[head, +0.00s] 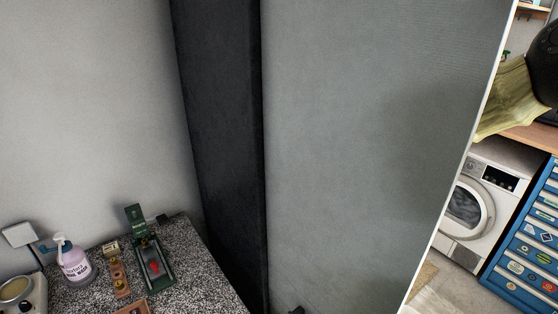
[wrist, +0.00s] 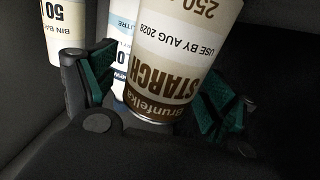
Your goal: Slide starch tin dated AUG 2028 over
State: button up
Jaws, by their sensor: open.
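The starch tin (wrist: 180,65), white above and brown below in the wrist view, shows its print upside down. It reads "STARCH", "Brunfelka" and what looks like "USE BY AUG 2028". My gripper (wrist: 158,95) is open, with one green-padded finger to the left of the tin and one to the right. The tin stands between the fingers. A gap shows on the left; the right finger is partly behind the tin's edge, and I cannot tell whether it touches. The tin's far end is cut off by the frame.
In the wrist view, a bin-bag container (wrist: 55,35) and a white-and-blue pack (wrist: 121,40) stand close on the left. The head view shows a speckled counter (head: 200,285) with a soap bottle (head: 75,266), a washing machine (head: 482,195) and a blue stickered toolchest (head: 515,275).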

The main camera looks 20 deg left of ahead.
jog(key=c, duration=1.3)
jog(key=shift+w+d+b, duration=0.2)
jog(key=shift+d+b, duration=0.2)
jog(key=shift+d, duration=1.85)
jog(key=shift+w+d+b, duration=0.15)
jog(key=shift+d+b, duration=0.25)
jog(key=shift+d, duration=1.85)
jog(key=shift+c, duration=0.3)
jog(key=o, duration=1.3)
jog(key=shift+o, duration=0.2)
jog(key=v, duration=1.2)
